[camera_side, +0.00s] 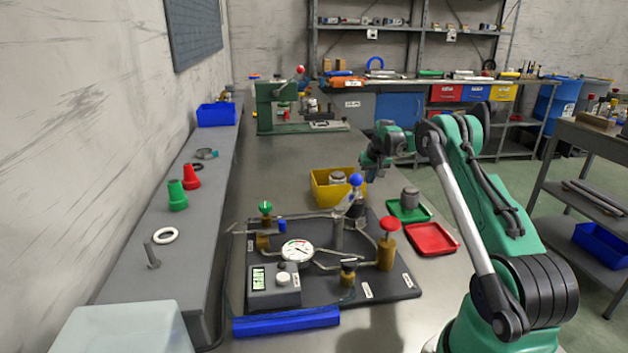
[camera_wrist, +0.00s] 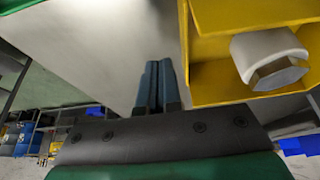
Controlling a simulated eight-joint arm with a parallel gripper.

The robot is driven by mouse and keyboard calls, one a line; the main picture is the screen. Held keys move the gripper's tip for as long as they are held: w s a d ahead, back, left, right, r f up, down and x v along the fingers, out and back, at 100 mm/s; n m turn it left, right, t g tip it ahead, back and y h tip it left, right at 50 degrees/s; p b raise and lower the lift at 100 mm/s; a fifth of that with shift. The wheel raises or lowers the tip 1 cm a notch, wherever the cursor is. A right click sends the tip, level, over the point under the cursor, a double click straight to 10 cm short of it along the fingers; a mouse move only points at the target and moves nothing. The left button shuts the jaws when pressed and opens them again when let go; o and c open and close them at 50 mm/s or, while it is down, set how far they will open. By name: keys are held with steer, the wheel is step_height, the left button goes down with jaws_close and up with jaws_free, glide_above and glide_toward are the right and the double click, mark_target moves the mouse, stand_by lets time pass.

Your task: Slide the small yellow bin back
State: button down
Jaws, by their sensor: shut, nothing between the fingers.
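The small yellow bin (camera_side: 325,200) stands on the bench in the side view, behind the black fixture plate. It holds a pale, rounded metal part (camera_side: 337,178). In the wrist view the bin (camera_wrist: 240,14) fills the upper right, with the white and metal part (camera_wrist: 268,58) inside. My gripper (camera_side: 371,174) is at the bin's right side in the side view. In the wrist view its two dark fingers (camera_wrist: 157,72) are together and empty, just left of the bin wall. I cannot tell whether they touch it.
The black fixture plate (camera_side: 385,283) carries pipes, a gauge and a red-topped valve (camera_side: 390,226) in front of the bin. A green tray (camera_side: 423,213) with a grey part and a red tray (camera_side: 432,239) lie to the right. The bench behind the bin (camera_side: 290,160) is clear up to a green machine (camera_side: 265,108).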

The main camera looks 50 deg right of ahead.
steer(key=shift+f, duration=0.15)
steer(key=shift+f, duration=0.45)
steer(key=shift+f, duration=0.25)
steer(key=shift+f, duration=0.35)
steer(key=shift+f, duration=0.25)
stand_by(0.6)
steer(key=shift+r, duration=0.25)
steer(key=shift+w, duration=0.1)
steer(key=shift+w+a, duration=0.65)
steer(key=shift+a, duration=0.05)
steer(key=shift+a, duration=0.1)
stand_by(0.3)
